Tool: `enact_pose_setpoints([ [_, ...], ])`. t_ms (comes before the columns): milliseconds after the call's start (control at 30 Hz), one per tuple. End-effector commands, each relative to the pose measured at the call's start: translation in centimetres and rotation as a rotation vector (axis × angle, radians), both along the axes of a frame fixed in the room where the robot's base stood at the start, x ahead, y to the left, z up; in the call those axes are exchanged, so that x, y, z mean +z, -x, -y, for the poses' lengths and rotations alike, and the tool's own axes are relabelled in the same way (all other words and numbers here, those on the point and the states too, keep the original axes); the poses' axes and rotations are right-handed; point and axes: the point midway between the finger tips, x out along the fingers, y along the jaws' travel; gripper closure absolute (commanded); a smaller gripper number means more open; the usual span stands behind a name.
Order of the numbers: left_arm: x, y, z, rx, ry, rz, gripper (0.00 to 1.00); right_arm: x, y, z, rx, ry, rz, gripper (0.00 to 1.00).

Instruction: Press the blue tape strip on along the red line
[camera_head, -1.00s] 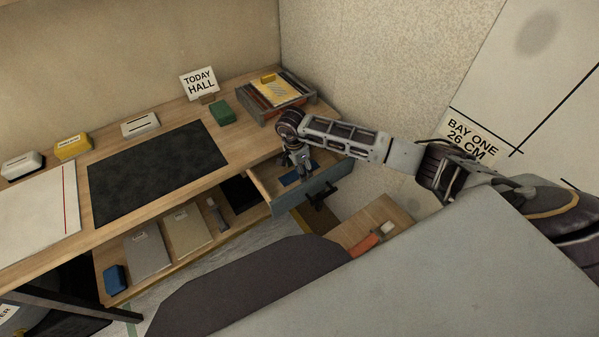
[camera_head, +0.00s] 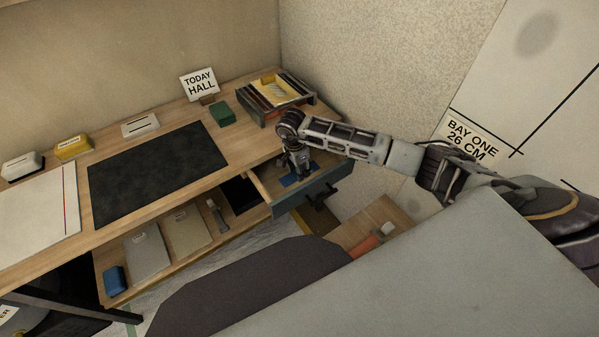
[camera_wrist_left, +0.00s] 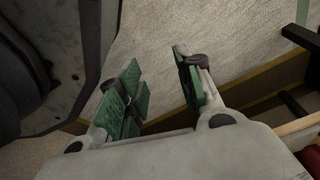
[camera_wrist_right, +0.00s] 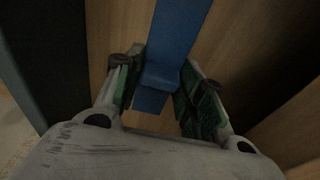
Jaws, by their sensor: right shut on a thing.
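The blue tape strip (camera_head: 291,181) lies in the open drawer (camera_head: 318,188) under the right end of the table. My right gripper (camera_head: 303,174) points down into that drawer. In the right wrist view its fingers (camera_wrist_right: 157,75) are shut on a raised part of the blue strip (camera_wrist_right: 180,30), with the rest running ahead along the wooden bottom. The red line (camera_head: 65,200) runs along the right side of the white sheet (camera_head: 35,215) at the table's left end. My left gripper (camera_wrist_left: 160,85) is open and empty over the floor; it is out of the head view.
A dark mat (camera_head: 158,175) lies beside the sheet. Behind it are a yellow box (camera_head: 73,147), a white box (camera_head: 140,125), a green block (camera_head: 222,114) and an organiser tray (camera_head: 277,95).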

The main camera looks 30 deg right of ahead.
Motion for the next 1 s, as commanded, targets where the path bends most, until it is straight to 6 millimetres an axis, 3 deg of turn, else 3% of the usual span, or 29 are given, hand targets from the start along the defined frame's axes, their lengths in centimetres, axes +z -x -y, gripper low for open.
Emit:
enact_pose_setpoints([
  [367, 0.1, -0.1, 0.2, 0.001, 0.004, 0.006, 0.65, 1.3, -0.1, 0.0, 0.000, 0.001, 0.002, 0.77],
  [800, -1.3, 2.4, -0.4, 0.002, -0.001, -0.010, 0.65, 7.4, -0.1, 0.1, -0.001, 0.001, 0.002, 0.77],
  [1000, -1.4, 2.1, -0.8, 0.002, -0.005, 0.000, 0.65, 9.4, 0.0, 0.0, 0.000, 0.000, 0.001, 0.77],
])
